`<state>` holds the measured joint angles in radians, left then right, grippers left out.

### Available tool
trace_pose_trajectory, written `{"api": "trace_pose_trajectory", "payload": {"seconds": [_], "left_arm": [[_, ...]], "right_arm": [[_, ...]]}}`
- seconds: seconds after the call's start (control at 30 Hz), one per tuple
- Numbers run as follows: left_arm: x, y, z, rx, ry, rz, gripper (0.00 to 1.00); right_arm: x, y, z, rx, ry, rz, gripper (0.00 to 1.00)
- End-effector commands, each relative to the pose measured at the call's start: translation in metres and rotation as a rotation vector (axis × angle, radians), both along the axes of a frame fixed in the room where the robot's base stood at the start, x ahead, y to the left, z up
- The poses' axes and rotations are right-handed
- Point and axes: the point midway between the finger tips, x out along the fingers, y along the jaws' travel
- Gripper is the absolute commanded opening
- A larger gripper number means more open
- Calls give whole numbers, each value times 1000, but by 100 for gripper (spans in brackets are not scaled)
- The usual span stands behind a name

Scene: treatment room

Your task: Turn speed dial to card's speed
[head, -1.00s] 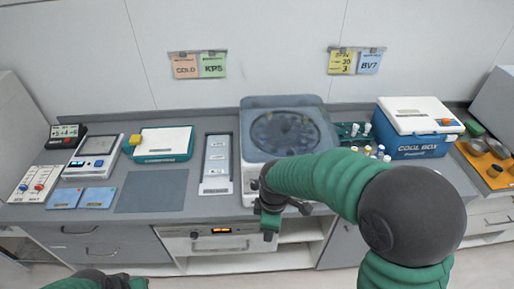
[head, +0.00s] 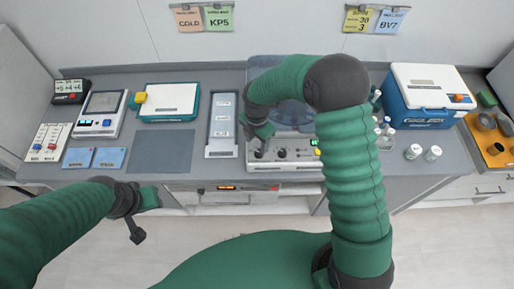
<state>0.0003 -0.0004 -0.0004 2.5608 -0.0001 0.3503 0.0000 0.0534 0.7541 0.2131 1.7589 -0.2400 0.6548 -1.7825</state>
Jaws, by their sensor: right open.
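The centrifuge (head: 262,167) stands at the middle of the counter, its lid partly behind my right arm. Its front panel has a left knob (head: 259,153), a middle knob (head: 281,153), a right knob (head: 304,153) and a small lit green display (head: 317,147). I cannot read which knob is the speed dial. The yellow card (head: 359,20) on the wall seems to read "SPIN 30 3". My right gripper (head: 259,143) is open, pointing down just above the left knob; contact cannot be told. My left gripper (head: 150,198) hangs before the counter's front edge, its fingers unclear.
A blue-and-white cool box (head: 428,95) and small white-capped vials (head: 413,152) stand to the right. A grey tray (head: 222,149), a teal-and-white box (head: 168,101) and a dark mat (head: 160,152) lie to the left. Other cards (head: 219,18) hang on the wall.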

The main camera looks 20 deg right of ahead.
Motion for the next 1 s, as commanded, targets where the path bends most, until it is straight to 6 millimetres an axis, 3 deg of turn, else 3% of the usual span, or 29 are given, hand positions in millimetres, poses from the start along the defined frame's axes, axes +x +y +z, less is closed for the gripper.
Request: {"api": "trace_pose_trajectory", "payload": {"seconds": [0.13, 0.3, 0.63, 1.0], "left_arm": [[0, 0, 12, 0, -1, -1, 36], [0, 0, 16, 0, -1, -1, 36], [0, 0, 16, 0, -1, -1, 36], [0, 0, 16, 0, -1, -1, 36]], "right_arm": [[-2, -2, -35, 1, 5, 0, 52], [-2, -2, -59, 1, -2, -1, 52], [0, 1, -67, -2, -3, 0, 52], [0, -1, -66, 2, -6, -1, 4]]}}
